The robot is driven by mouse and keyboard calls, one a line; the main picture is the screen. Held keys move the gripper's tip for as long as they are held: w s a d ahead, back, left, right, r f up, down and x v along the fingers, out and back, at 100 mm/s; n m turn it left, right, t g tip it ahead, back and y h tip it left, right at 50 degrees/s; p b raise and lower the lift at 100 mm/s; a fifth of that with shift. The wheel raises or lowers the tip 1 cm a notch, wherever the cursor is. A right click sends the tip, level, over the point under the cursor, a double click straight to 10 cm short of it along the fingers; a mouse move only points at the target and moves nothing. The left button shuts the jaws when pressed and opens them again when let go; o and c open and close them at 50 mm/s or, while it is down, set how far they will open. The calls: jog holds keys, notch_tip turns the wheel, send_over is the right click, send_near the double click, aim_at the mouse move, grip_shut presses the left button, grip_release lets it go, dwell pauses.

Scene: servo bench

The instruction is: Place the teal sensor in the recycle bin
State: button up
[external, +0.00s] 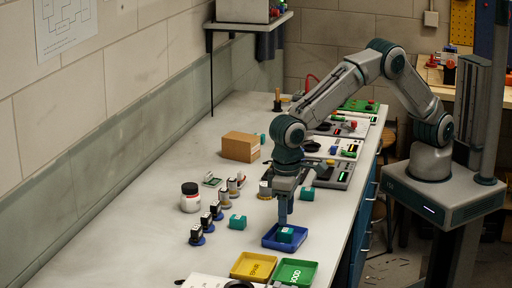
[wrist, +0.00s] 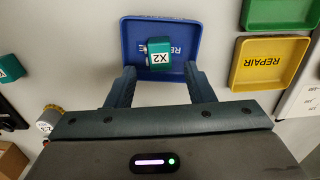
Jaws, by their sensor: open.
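A teal sensor (wrist: 158,54) with a white X2 label lies inside a blue tray (wrist: 133,30), whose lettering is partly covered and shows only "RE". In the external view the teal sensor (external: 286,236) sits in the blue tray (external: 268,241) near the bench's right edge. My gripper (wrist: 159,72) is open, with its fingertips apart on either side of the sensor's near end in the wrist view. In the external view my gripper (external: 283,218) points down over the tray.
A yellow REPAIR tray (external: 253,265) and a green tray (external: 296,272) stand in front of the blue one. Other teal blocks (external: 237,222) (external: 307,194) lie nearby. Several small dark-topped parts (external: 206,221), a white jar (external: 190,198) and a cardboard box (external: 240,147) stand left and behind.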

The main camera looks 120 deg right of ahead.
aim_at(286, 229)
notch_tip(286, 229, up, 8)
jog(key=s+d+r+n+t, duration=0.1)
jog(key=s+d+r+n, duration=0.2)
jog(key=s, duration=0.5)
jog(key=s+d+r+n, duration=0.1)
jog(key=s+d+r, duration=0.2)
jog(key=s+r, duration=0.35)
jog(key=s+d+f+n+t, duration=0.1)
jog(key=s+f+n, duration=0.1)
jog(key=s, duration=0.9)
jog(key=s+d+f+n+t, duration=0.1)
jog(key=s+d+f+n, duration=0.1)
jog(key=s, duration=0.9)
jog(key=shift+s+f+n, duration=0.3)
jog(key=shift+f+n, duration=0.1)
jog(key=shift+n, duration=0.2)
